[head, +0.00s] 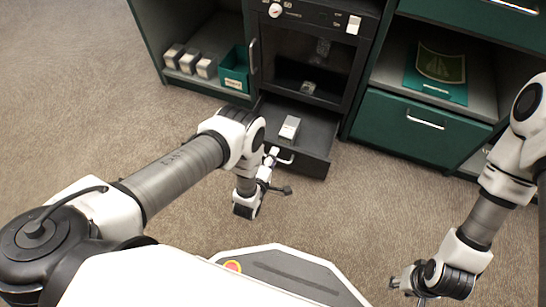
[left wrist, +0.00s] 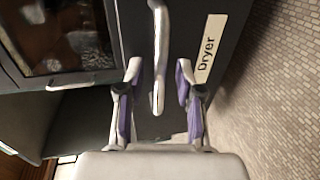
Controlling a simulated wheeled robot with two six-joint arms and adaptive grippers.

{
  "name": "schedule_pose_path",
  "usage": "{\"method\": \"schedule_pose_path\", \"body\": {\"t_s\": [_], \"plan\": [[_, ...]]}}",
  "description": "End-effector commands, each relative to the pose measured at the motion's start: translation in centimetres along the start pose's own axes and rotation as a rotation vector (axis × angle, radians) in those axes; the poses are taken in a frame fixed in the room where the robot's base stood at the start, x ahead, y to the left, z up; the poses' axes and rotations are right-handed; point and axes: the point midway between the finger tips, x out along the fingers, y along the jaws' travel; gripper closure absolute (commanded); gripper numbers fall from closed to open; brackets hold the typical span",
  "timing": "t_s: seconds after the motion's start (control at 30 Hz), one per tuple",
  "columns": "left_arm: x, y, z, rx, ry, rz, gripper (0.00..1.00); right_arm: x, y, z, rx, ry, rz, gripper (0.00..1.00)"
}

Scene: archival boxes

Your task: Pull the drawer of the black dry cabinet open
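The black dry cabinet (head: 347,72) stands at the top middle of the head view. Its low drawer (head: 318,141) is out from the body, and a grey-white box (head: 289,128) lies inside. The drawer has a pale bar handle (head: 285,160). My left gripper (head: 277,172) is at the drawer front by this handle. In the left wrist view the handle (left wrist: 158,60) reaches between its two purple-padded fingers (left wrist: 158,92), with a gap on both sides; the gripper is open. My right gripper (head: 403,286) hangs over the floor at lower right, its fingers too small to judge.
Green shelving flanks the cabinet. Left, a shelf holds several grey boxes (head: 188,60) and a green bin (head: 234,70). Right, there is a shut green drawer (head: 415,127) below a green folder (head: 437,75). A "Dryer" label (left wrist: 209,47) is beside the handle. The carpet (head: 345,215) in front is clear.

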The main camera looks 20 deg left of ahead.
Motion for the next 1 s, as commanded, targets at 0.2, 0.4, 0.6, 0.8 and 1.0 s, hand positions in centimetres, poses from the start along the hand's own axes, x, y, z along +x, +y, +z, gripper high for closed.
{"method": "schedule_pose_path", "body": {"t_s": [0.2, 0.4, 0.6, 0.8, 1.0], "plan": [[-0.6, 0.0, 0.1, 0.0, -0.002, -0.001, 0.64, 0.0, 0.0, 0.0, 0.0, 0.0, 0.0, 0.6], [-4.2, -0.1, 0.1, 0.0, -0.002, -0.004, 0.64, 0.0, 0.0, 0.0, 0.0, 0.0, 0.0, 0.6], [-7.2, -0.1, 0.0, 0.0, 0.0, -0.002, 0.64, 0.0, 0.0, 0.0, 0.0, 0.0, 0.0, 0.6], [-7.6, 0.0, 0.0, 0.0, 0.0, 0.0, 0.64, 0.0, 0.0, 0.0, 0.0, 0.0, 0.0, 0.6], [-7.5, 0.0, 0.0, 0.0, 0.0, 0.0, 0.64, 0.0, 0.0, 0.0, 0.0, 0.0, 0.0, 0.6]]}}
